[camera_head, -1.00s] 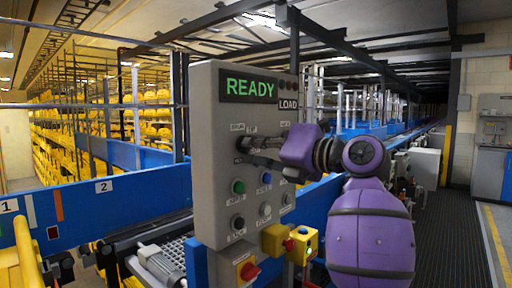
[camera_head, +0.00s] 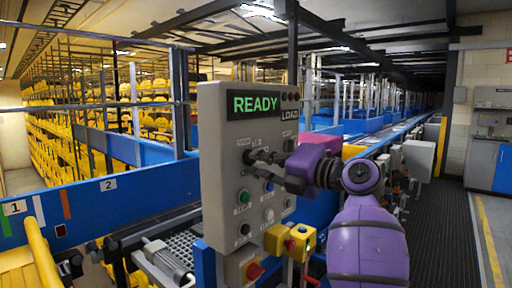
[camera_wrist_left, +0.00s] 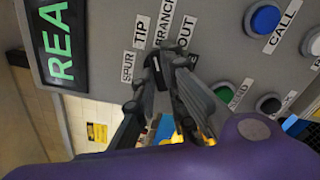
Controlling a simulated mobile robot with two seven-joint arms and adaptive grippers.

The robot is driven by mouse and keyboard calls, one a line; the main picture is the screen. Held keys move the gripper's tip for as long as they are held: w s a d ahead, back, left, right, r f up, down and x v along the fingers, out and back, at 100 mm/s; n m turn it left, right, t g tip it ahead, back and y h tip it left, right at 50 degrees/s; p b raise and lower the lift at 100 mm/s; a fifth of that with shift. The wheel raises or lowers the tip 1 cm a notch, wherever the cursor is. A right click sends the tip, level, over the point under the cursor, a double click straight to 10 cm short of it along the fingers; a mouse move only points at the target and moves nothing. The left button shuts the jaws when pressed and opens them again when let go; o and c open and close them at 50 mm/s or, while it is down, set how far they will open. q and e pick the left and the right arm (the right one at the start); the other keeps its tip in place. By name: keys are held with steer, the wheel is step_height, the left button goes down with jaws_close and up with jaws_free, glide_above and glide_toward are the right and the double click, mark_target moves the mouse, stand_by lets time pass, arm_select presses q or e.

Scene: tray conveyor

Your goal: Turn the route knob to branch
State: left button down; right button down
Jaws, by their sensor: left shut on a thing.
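The grey control panel (camera_head: 219,215) stands upright in the head view, with a green READY display (camera_head: 255,103) and a LOAD label. The dark route knob (camera_head: 248,157) is on its upper left part, mostly covered by my left gripper (camera_head: 258,158). In the left wrist view the gripper's fingers (camera_wrist_left: 165,68) are closed around the dark knob (camera_wrist_left: 155,76). The labels SPUR, TIP, BRANCH (camera_wrist_left: 163,25) and OUT stand around it. The fingers hide where the knob points. My right gripper is out of view.
Green (camera_head: 244,196), blue, black and white buttons sit below the knob. A yellow box with a red button (camera_head: 290,244) and a red rotary switch (camera_head: 254,270) are at the panel's bottom. A blue conveyor rail (camera_head: 100,196) runs left. A floor walkway (camera_head: 445,235) lies right.

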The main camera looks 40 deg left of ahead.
arm_select(q)
steer(key=shift+s+r+m+p, duration=0.15)
steer(key=shift+r+m+p, duration=0.35)
steer(key=shift+m+p, duration=0.2)
steer(key=shift+f+m+p, duration=0.4)
steer(key=shift+m+p, duration=0.45)
steer(key=shift+m, duration=0.05)
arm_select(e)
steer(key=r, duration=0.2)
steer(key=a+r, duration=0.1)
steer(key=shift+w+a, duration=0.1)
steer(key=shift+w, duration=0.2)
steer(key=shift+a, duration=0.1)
arm_select(q)
steer(key=c, duration=1.8)
jaws_free()
steer(key=shift+c, duration=0.2)
steer(key=shift+o, duration=0.2)
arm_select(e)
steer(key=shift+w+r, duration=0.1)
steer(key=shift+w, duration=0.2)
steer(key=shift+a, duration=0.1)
